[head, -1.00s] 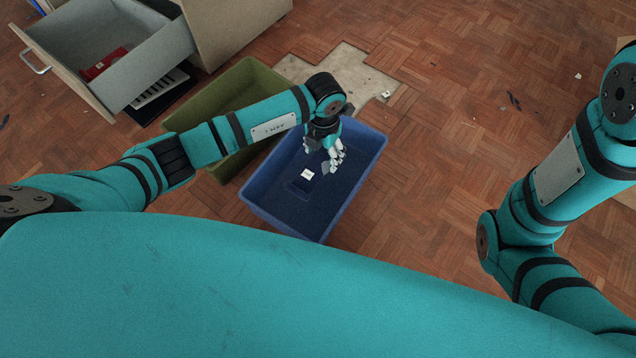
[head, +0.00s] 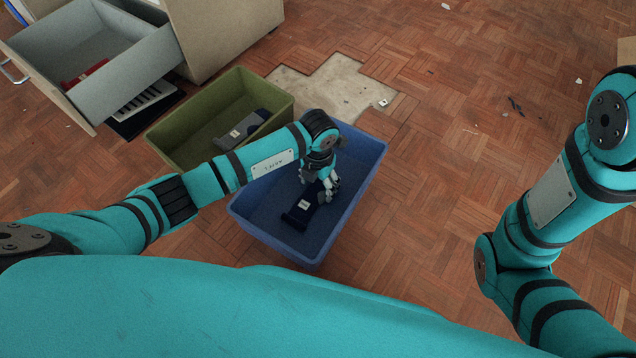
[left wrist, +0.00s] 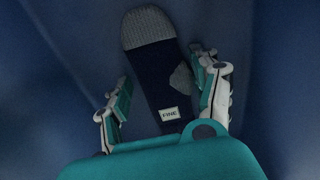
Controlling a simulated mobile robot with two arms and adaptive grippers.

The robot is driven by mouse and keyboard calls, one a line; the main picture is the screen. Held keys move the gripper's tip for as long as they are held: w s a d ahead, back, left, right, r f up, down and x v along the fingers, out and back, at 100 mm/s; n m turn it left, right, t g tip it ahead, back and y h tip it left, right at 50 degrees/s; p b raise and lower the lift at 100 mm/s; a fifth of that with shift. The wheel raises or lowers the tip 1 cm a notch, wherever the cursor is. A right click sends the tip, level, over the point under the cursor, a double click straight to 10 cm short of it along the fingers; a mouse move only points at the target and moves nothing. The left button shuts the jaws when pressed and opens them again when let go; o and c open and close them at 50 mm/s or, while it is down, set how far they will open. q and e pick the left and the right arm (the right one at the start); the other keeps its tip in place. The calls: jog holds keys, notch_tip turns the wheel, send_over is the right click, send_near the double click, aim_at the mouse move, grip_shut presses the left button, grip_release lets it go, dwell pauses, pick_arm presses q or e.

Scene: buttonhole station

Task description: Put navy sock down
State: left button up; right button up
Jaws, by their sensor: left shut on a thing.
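The navy sock (head: 299,214) is inside the blue bin (head: 250,230). In the left wrist view the navy sock (left wrist: 150,72) has a grey toe, a grey heel patch and a white label reading "FINE". My left gripper (head: 328,190) is low inside the bin at the sock's far end. In the left wrist view my left gripper (left wrist: 160,70) has one finger on each side of the sock, shut on it near the label end. Whether the sock touches the bin floor is hard to tell. My right gripper is out of view.
A green bin (head: 170,138) stands left of the blue bin and holds a grey and dark sock (head: 243,128). An open drawer (head: 100,75) with a red item (head: 85,74) is at upper left. Parquet floor (head: 450,180) on the right is mostly clear.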

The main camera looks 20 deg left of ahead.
pick_arm(q)
jog(key=shift+f, duration=0.2)
jog(key=o, duration=0.9)
jog(key=shift+r, duration=0.15)
